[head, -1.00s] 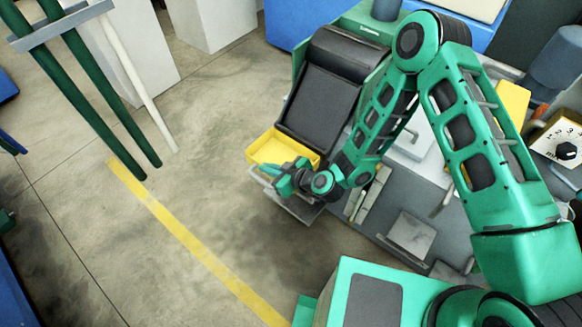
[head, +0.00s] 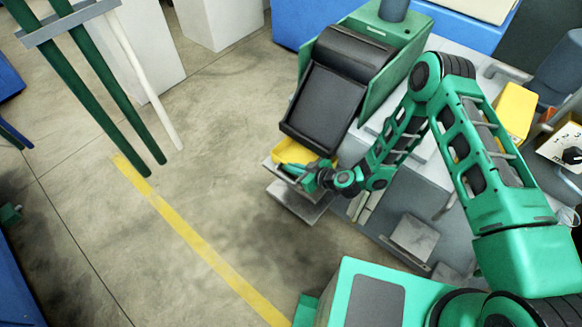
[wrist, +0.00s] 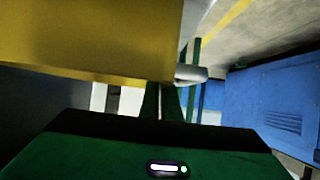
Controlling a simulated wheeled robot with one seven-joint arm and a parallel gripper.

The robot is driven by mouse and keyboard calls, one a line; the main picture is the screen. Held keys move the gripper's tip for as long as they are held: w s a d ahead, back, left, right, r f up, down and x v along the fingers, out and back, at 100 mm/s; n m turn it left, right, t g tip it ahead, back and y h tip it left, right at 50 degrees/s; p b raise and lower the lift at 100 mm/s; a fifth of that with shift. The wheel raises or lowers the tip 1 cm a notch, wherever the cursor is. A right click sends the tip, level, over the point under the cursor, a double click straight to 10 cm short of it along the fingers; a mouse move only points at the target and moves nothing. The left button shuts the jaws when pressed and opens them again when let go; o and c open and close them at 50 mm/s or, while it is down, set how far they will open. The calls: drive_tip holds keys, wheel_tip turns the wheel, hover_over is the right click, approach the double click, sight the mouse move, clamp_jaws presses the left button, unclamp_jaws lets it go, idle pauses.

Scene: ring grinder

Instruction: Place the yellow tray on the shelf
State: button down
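The yellow tray (head: 293,151) is at the lower front end of the black chute, partly hidden by it, in the head view. In the wrist view, the tray (wrist: 90,40) fills the upper left. My gripper (head: 294,169) is at the near side of the tray and appears shut on its edge; the fingers are small here and partly hidden in the wrist view. A grey ledge, apparently the shelf (head: 300,205), sticks out below the tray and gripper. I cannot tell whether the tray touches a support.
The black chute (head: 326,95) of the green machine stands close above the tray. A grey worktop with metal blocks (head: 414,232) lies to the right, under my arm. Green posts (head: 112,95) stand at the left. The floor between, with a yellow line (head: 200,245), is clear.

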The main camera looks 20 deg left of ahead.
drive_tip(key=shift+f, duration=0.15)
drive_tip(key=c, duration=2)
unclamp_jaws()
drive_tip(key=v, duration=1.2)
drive_tip(key=shift+s, duration=0.1)
